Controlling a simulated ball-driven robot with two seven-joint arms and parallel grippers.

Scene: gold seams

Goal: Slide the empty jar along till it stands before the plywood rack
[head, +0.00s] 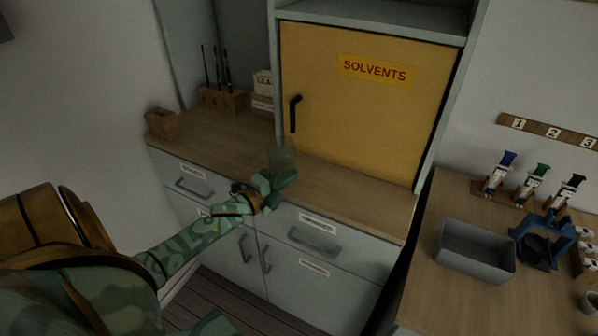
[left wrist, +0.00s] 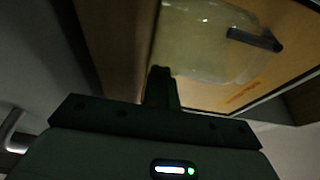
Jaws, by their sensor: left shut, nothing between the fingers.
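The empty jar (head: 284,157) is clear glass and stands upright on the wooden counter, before the yellow cabinet door. It also shows large and see-through in the left wrist view (left wrist: 205,45). My left gripper (head: 285,180) is shut and empty, low at the jar's front side; its shut fingers (left wrist: 160,85) show beside the jar in the left wrist view. I cannot tell whether they touch it. The plywood rack (head: 222,99), holding several upright thin brushes, stands at the counter's back left, left of the jar. My right gripper is not in view.
A small wooden box (head: 161,123) sits at the counter's left end. White cards (head: 262,103) stand right of the rack. The yellow door (head: 365,105) with a black handle rises behind the jar. The counter (head: 215,135) between jar and rack looks clear. A grey bin (head: 476,251) stands on the right-hand table.

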